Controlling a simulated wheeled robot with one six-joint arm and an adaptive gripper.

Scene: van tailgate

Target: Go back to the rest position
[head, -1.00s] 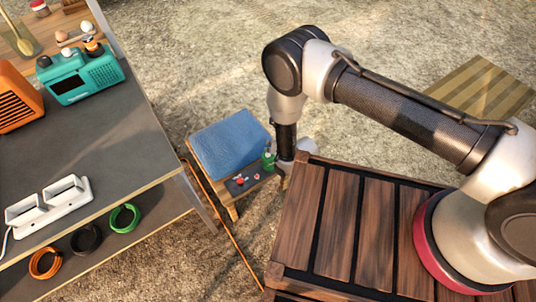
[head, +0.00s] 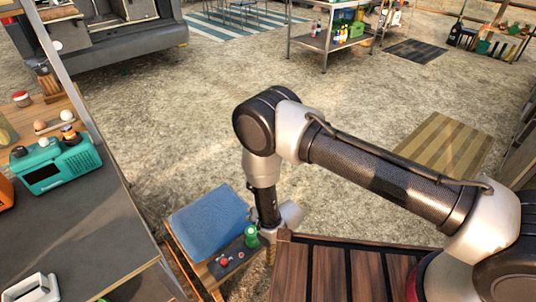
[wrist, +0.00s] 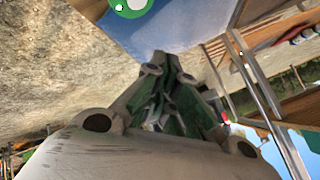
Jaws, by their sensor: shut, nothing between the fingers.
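My gripper (wrist: 160,64) shows in the wrist view with its dark green-lined fingers closed together and nothing between them. Beyond its tips is a pale blue surface, with a round green and white item (wrist: 130,5) at the top edge. In the head view my arm rises from the wooden slatted top at right, bends at a high elbow and drops beside a small low table (head: 196,270). The fingers cannot be made out there. Whether they touch anything is not clear.
A grey-topped bench (head: 90,225) with a teal radio (head: 57,167) stands at left. Open gravel lies beyond my arm.

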